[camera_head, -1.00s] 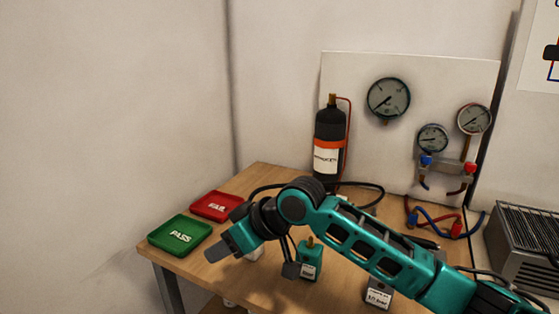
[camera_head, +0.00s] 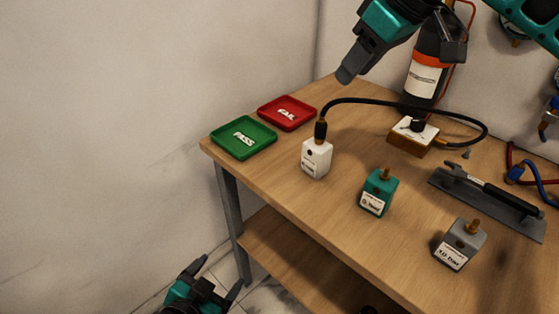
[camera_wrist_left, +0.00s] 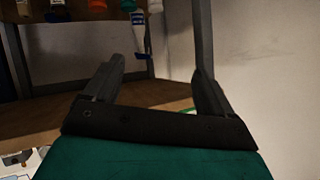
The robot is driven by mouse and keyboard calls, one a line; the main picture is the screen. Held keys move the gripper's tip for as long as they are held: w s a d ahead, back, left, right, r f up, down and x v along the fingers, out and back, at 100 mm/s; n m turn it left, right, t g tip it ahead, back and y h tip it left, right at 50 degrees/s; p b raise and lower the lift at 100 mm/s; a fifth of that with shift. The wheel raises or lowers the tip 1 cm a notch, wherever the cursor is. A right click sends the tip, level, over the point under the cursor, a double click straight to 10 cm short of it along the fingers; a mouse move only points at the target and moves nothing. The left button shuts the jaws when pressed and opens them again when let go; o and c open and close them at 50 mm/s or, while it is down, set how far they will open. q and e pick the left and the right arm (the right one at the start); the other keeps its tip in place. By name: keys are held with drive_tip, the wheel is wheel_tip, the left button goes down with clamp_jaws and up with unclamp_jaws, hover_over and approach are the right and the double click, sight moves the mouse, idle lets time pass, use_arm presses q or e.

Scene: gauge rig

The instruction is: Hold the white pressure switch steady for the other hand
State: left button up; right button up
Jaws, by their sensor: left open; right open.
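The white pressure switch (camera_head: 317,158) stands upright on the table near its left edge. A black hose (camera_head: 400,103) with a brass-and-black end joins its top. My left gripper (camera_head: 214,280) is open, low in front of the table and beside its leg, well apart from the switch. In the left wrist view, its open fingers (camera_wrist_left: 157,70) have nothing between them, and I cannot make out the switch there. My right gripper (camera_head: 402,62) is open and empty, in the air above and to the right of the switch, not touching it.
A teal switch (camera_head: 377,200), a grey switch (camera_head: 459,249), a wood-and-white block (camera_head: 405,143) and a dark plate with a handle (camera_head: 490,200) stand to the right. A gas bottle (camera_head: 424,75) stands behind.

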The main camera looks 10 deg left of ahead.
use_arm(q)
drive_tip(key=w+r+m+t, duration=0.2)
drive_tip(key=w+r+m, duration=0.3)
drive_tip(key=m+h, duration=0.9)
drive_tip(key=m, duration=2.4)
approach(310, 154)
drive_tip(key=x, duration=1.2)
drive_tip(key=shift+d, duration=0.1)
drive_tip(key=c, duration=1.3)
drive_tip(key=shift+o, duration=0.2)
